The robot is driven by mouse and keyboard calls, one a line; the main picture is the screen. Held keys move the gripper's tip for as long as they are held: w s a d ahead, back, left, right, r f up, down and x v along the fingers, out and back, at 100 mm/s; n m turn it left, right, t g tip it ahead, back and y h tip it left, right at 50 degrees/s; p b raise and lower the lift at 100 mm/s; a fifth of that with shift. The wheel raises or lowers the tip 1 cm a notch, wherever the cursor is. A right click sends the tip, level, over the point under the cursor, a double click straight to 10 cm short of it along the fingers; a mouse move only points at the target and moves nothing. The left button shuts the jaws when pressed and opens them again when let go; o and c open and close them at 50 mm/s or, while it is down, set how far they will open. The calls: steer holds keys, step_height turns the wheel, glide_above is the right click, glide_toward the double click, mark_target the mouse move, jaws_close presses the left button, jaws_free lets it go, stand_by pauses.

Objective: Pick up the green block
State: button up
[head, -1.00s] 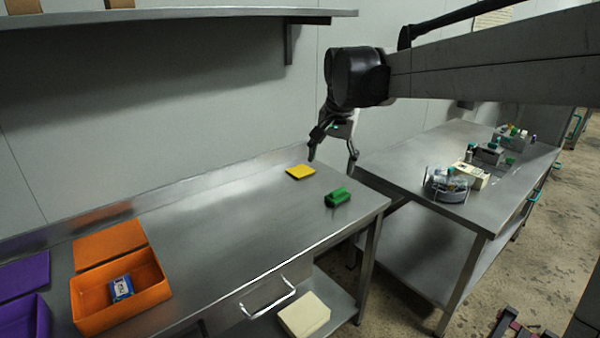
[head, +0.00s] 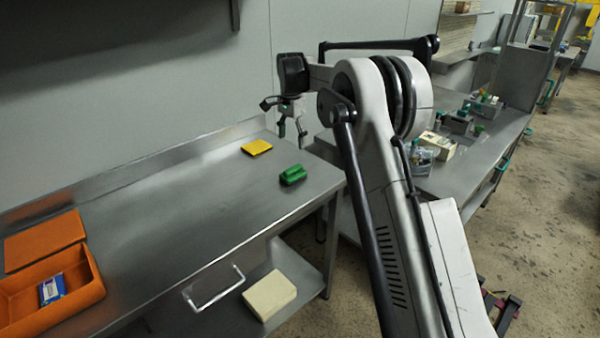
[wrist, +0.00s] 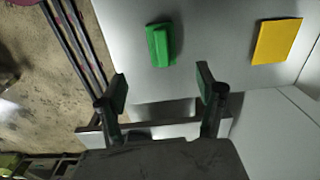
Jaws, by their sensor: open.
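The green block (head: 293,175) lies on the steel table (head: 200,215) near its right end. In the wrist view the green block (wrist: 160,45) lies ahead of the fingers, near the table edge and a little left of the middle between them. My gripper (head: 290,135) is open and empty, above and behind the block near the back right corner of the table. In the wrist view its two fingers (wrist: 162,90) stand wide apart, with nothing between them. The block is fully visible and not touched.
A yellow pad (head: 257,147) lies behind the block. An orange bin (head: 45,300) with a blue box (head: 52,290) stands at the left. A second steel table (head: 470,165) with several items stands to the right, past a gap. The table middle is clear.

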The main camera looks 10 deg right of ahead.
mark_target(293, 168)
steer(key=f, duration=1.5)
steer(key=shift+w+d+p, duration=0.2)
steer(key=shift+w+p, duration=0.1)
steer(key=shift+w, duration=0.1)
steer(key=shift+c, duration=0.5)
steer(key=c, duration=1.2)
steer(key=shift+r, duration=0.1)
